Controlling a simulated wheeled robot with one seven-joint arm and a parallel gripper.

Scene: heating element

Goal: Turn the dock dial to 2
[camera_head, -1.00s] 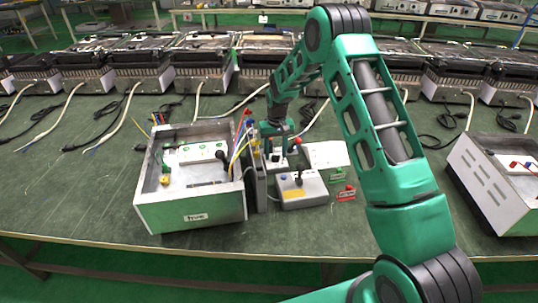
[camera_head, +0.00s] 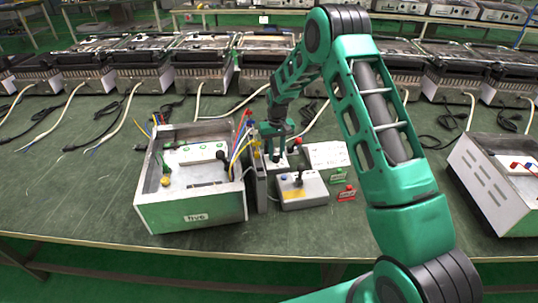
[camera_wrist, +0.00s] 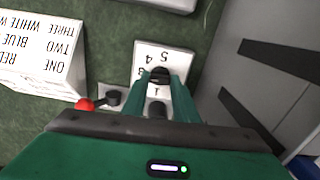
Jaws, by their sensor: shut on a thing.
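The dock dial (camera_wrist: 160,74) is a black knob on a white plate (camera_wrist: 178,52) with printed numbers, seen upside down in the wrist view. My gripper (camera_wrist: 160,82) has its two green fingers on either side of the knob and is shut on it. The 4 and 5 are readable above the knob; other marks are partly covered by the fingers, and I cannot tell which number the dial points to. In the head view my gripper (camera_head: 279,153) is low behind the grey control box, and the knob is hidden there.
A grey box with a black joystick (camera_head: 300,188) stands just in front. Another case (camera_head: 495,185) stands right.

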